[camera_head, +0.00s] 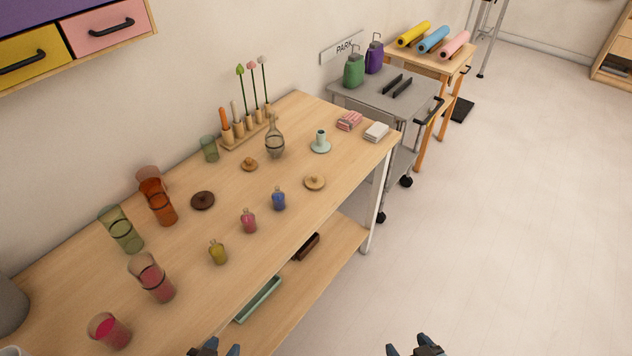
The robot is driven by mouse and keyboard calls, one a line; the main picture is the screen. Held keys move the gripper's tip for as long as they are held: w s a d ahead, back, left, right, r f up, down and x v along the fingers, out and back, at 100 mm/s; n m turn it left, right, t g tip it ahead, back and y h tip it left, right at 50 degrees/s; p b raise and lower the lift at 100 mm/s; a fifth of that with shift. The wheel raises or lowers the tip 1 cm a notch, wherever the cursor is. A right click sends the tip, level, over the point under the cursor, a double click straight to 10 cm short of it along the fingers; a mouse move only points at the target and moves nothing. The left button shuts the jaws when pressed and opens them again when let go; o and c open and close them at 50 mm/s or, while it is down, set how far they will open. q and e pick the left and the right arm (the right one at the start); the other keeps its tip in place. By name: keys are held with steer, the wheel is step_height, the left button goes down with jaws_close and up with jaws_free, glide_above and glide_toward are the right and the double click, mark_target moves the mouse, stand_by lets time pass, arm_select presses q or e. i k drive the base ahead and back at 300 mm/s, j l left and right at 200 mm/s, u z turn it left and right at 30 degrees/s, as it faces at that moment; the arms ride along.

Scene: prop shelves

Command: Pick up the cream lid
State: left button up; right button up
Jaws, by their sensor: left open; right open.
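The cream lid (315,183) is a pale round disc with a small knob. It lies flat on the wooden table (345,160) near its front edge, to the right of a small blue bottle (279,200). My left gripper (219,350) shows only its fingertips at the bottom edge. It is open, in front of the table and well short of the lid. My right gripper (410,350) is open at the bottom edge, over the floor to the right of the table. The rest of both grippers is out of frame.
Pink (249,222) and yellow (218,253) bottles stand along the front. A glass flask (274,142) and teal candle holder (320,144) stand behind. Table around the cream lid is clear.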

mark_target(314, 180)
steer(key=u, duration=1.75)
steer(key=z, duration=1.75)
steer(key=i+l, duration=0.2)
steer(key=l, duration=0.2)
steer(key=i+l, duration=0.2)
steer(key=l, duration=0.15)
steer(key=i+l, duration=0.15)
steer(key=l, duration=0.25)
steer(key=i+l, duration=0.2)
steer(key=l, duration=0.2)
steer(key=i+l, duration=0.2)
steer(key=l, duration=0.2)
steer(key=i+l, duration=0.2)
steer(key=l, duration=0.15)
